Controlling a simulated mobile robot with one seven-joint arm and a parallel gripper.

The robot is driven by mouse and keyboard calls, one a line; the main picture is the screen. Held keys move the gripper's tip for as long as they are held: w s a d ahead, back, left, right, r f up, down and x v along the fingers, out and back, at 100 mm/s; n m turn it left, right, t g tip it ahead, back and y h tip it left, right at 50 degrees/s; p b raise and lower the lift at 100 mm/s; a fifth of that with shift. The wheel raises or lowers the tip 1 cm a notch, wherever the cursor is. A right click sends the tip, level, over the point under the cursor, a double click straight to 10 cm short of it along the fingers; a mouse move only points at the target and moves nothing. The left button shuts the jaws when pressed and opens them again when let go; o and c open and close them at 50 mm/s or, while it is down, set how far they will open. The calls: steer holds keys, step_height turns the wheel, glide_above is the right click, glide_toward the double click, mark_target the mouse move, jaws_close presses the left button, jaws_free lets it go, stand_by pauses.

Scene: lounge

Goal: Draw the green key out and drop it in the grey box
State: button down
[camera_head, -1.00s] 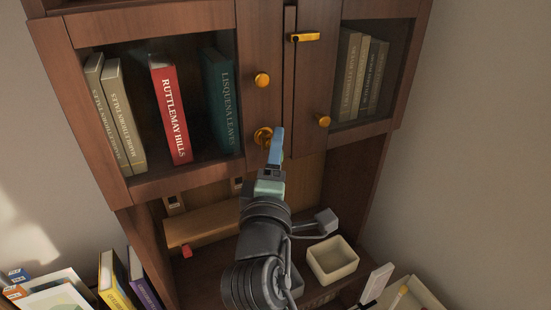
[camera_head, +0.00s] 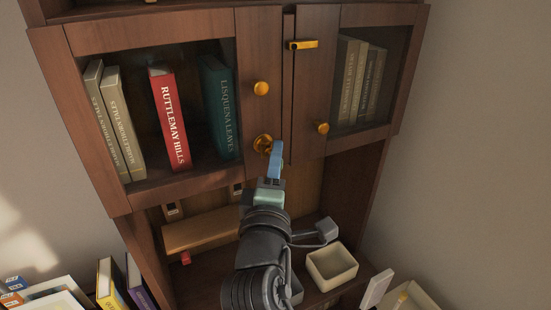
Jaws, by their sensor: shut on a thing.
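My gripper (camera_head: 275,152) has blue fingers and is seen from behind, raised in front of the cabinet's middle. Its fingertips are at the right side of the round brass lock (camera_head: 263,143) on the left door, partly covering it. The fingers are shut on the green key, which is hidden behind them. I cannot tell how far the key sits in the lock. A grey box (camera_head: 297,290) stands low on the desk surface, mostly hidden behind my arm.
A cream box (camera_head: 332,266) stands right of my arm. Brass knobs (camera_head: 261,88) and a brass latch (camera_head: 303,45) stick out from the doors. Books (camera_head: 170,118) stand behind the left glass. A small red item (camera_head: 186,258) is under the wooden ledge (camera_head: 200,232).

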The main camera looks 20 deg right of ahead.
steer(key=shift+s, duration=0.3)
steer(key=shift+s+r+p, duration=0.15)
steer(key=shift+s+p, duration=0.2)
steer(key=shift+s, duration=0.2)
steer(key=shift+s+d+p, duration=0.1)
steer(key=shift+s+p, duration=0.35)
steer(key=shift+s, duration=0.4)
steer(key=s+p, duration=0.1)
steer(key=s, duration=0.2)
steer(key=shift+s+p, duration=0.4)
